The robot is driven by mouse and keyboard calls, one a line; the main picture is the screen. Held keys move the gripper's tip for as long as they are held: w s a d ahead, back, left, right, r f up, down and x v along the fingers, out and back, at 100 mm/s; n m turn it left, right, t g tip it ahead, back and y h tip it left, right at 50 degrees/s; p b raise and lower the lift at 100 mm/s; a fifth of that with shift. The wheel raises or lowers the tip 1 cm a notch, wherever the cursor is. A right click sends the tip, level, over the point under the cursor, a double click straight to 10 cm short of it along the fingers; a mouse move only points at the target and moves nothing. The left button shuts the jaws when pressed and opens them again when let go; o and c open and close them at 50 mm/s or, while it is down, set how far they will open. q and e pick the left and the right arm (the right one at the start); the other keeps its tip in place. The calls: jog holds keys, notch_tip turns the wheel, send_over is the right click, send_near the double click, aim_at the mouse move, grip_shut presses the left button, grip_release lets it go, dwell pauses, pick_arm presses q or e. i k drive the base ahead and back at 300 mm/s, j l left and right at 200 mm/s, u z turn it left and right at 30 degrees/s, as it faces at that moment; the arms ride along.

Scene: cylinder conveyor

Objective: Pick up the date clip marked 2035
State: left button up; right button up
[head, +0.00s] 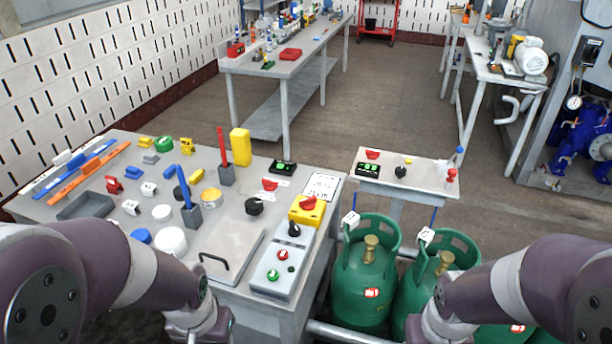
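Two green gas cylinders (364,285) stand at the table's right, with small white marked tags on their collars, a left tag (350,220) and a right tag (426,234). On the near table lie small clip-like pieces: a white one (149,188), another white one (131,207), a red one (114,186) and a yellow one (187,146). Their markings are too small to read, so I cannot tell which is marked 2035. My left arm reaches the table's front edge and my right arm is beside the cylinders. The fingers of both grippers are below the frame.
The near table (235,240) is crowded with caps, blue and red upright tools, a yellow block (240,147) and a grey control box (283,262). A small stand (420,174) with switches is behind the cylinders. Open floor lies beyond, before a back bench (330,38).

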aim_at(147, 189)
jog(key=u, duration=1.3)
